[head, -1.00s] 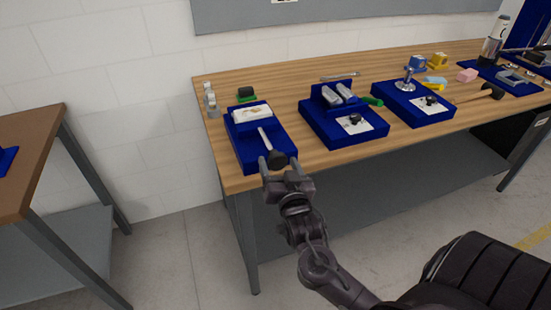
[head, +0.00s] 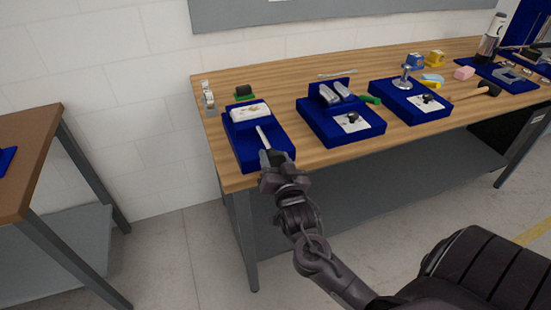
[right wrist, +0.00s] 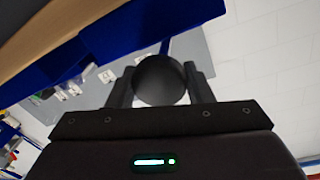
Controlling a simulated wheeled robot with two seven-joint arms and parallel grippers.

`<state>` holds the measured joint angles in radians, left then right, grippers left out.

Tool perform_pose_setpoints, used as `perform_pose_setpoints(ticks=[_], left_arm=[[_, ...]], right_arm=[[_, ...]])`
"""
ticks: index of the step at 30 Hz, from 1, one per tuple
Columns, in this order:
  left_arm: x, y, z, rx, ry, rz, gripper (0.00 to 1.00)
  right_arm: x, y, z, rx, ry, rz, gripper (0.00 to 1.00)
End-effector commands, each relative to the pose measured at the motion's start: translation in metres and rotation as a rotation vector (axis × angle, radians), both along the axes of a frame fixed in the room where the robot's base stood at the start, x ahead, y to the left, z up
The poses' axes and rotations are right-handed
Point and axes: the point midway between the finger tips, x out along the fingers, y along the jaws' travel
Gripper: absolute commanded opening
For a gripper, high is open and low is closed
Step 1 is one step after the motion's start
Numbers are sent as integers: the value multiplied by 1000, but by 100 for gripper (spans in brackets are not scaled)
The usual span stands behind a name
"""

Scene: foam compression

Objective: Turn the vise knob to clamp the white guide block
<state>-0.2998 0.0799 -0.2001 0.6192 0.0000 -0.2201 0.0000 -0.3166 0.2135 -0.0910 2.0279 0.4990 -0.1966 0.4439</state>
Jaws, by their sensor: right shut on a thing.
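The blue vise (head: 272,148) sits at the left end of the wooden bench. The white guide block (head: 250,112) lies at its far end, with dark marks on its top. A pale screw rod (head: 262,137) runs from the block side toward the near edge. My right gripper (head: 276,160) is at the near end of the vise, shut on the dark round vise knob. In the right wrist view the knob (right wrist: 160,82) sits between the two fingers. In the head view the gripper mostly hides the knob. My left gripper is not in view.
Two more blue fixtures (head: 342,133) (head: 410,108) stand to the right on the bench. A green-topped dark block (head: 244,92) and a grey metal part (head: 208,98) are behind the vise. A mallet (head: 485,91) lies further right. Bare wood separates the fixtures.

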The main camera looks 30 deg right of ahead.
Motion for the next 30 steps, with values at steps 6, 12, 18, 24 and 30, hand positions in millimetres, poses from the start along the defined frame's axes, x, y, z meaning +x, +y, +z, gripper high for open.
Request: perform_pose_setpoints(ticks=[6,12,18,24,30], left_arm=[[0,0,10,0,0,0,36],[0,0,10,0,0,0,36],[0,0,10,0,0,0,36],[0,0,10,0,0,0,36],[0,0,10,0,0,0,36]], right_arm=[[-1,-2,0,251,-57,-6,24],[-1,-2,-1,310,-72,-4,24],[-1,-2,-1,307,-71,-4,48],[-1,-1,-1,306,-71,-3,66],[-1,-1,-1,306,-72,-2,66]])
